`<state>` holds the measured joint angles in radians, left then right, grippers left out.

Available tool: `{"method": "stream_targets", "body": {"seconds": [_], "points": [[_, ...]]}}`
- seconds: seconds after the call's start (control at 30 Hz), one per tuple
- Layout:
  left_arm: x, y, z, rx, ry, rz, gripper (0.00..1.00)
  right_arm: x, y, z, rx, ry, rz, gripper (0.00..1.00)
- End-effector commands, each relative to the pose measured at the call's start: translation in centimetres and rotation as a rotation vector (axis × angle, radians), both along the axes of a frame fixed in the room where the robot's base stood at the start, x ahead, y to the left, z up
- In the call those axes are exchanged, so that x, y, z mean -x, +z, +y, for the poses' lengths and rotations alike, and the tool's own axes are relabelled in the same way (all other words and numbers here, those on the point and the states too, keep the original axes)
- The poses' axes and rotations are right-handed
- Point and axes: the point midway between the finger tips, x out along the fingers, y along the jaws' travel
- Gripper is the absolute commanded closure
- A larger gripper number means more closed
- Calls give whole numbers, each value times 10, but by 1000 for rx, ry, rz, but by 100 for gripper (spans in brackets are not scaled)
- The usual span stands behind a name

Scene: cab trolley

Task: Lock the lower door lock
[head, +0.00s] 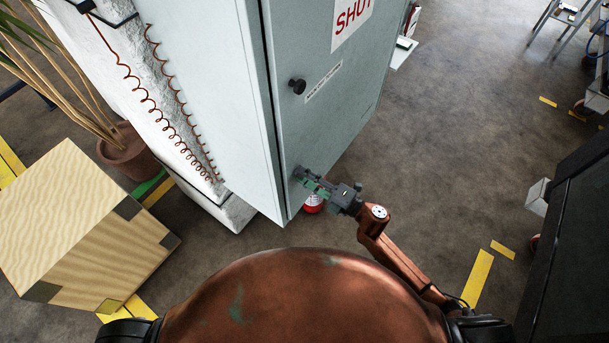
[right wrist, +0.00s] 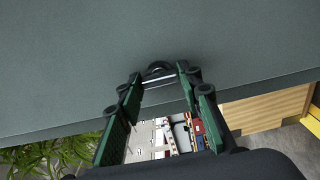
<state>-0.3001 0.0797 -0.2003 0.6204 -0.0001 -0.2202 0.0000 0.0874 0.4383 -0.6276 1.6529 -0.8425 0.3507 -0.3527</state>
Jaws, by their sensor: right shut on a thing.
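The pale grey-green cabinet door (head: 300,125) is closed or nearly so; I cannot tell exactly. Its upper lock (head: 297,86) is a black knob beside a small label. My right gripper (head: 300,173) reaches the door's lower edge area and is shut on the lower lock. In the right wrist view the lower lock (right wrist: 159,69) shows as a dark rounded knob between the fingertips, against the door face (right wrist: 90,60). My left gripper is not in view.
A red and white object (head: 313,204) is on the floor behind the right gripper. A wooden crate (head: 75,225) and a potted plant (head: 128,150) stand at left. A dark unit (head: 570,250) stands at right; floor between is clear.

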Motion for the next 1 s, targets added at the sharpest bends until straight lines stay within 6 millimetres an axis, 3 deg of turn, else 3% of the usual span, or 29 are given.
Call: {"method": "stream_targets", "body": {"seconds": [0.5,0.53,0.77,1.0], "points": [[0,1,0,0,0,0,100,0,0,0,-11,-1,16,91],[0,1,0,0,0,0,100,0,0,0,-11,-1,16,65],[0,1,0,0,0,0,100,0,0,0,-10,-1,15,49],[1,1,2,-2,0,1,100,0,0,0,-10,0,14,49]]}}
